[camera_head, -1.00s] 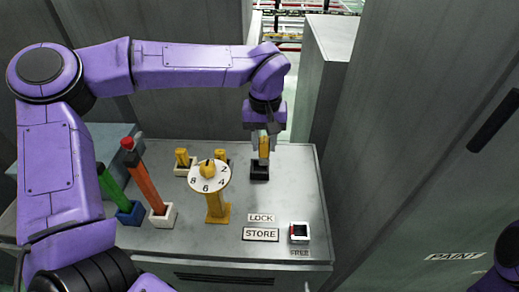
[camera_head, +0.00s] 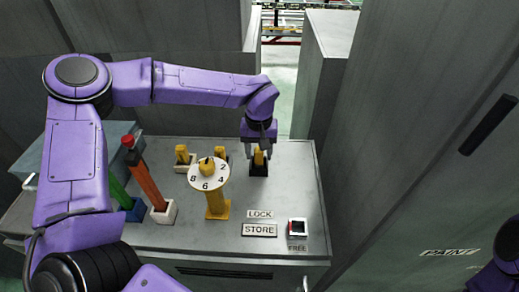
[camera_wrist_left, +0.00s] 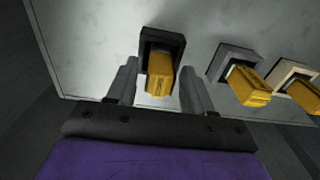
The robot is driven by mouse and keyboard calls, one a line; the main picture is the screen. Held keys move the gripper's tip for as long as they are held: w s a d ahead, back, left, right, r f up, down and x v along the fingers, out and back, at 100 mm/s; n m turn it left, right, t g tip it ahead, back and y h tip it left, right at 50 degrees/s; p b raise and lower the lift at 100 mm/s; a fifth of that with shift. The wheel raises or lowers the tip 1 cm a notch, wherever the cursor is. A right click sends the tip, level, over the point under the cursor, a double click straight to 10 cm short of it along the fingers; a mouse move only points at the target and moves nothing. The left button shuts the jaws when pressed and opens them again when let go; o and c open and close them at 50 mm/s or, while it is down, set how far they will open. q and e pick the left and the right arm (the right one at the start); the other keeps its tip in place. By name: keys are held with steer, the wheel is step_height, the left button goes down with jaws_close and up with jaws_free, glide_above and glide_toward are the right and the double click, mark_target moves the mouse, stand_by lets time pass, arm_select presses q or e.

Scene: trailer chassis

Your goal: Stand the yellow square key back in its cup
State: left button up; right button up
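The yellow square key (camera_head: 259,158) stands in the black cup (camera_head: 258,171) at the back right of the grey bench top. The left wrist view shows the key (camera_wrist_left: 160,75) with its lower end inside the black cup (camera_wrist_left: 175,42), leaning slightly. My left gripper (camera_head: 258,148) is over the cup. In the left wrist view its fingers (camera_wrist_left: 160,88) are spread either side of the key, with a gap on each side. The key's foot is hidden in the cup. My right gripper is out of view.
Two other yellow keys (camera_wrist_left: 248,86) (camera_wrist_left: 303,95) stand in a grey and a cream cup beside it. A yellow numbered dial post (camera_head: 217,205), an orange handle (camera_head: 147,181) and a green handle (camera_head: 118,193) stand left.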

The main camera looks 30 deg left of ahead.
arm_select(q)
steer(key=shift+w, duration=0.1)
step_height(320, 180, up, 12)
steer(key=shift+r+b, duration=0.2)
steer(key=shift+b, duration=0.2)
stand_by(0.4)
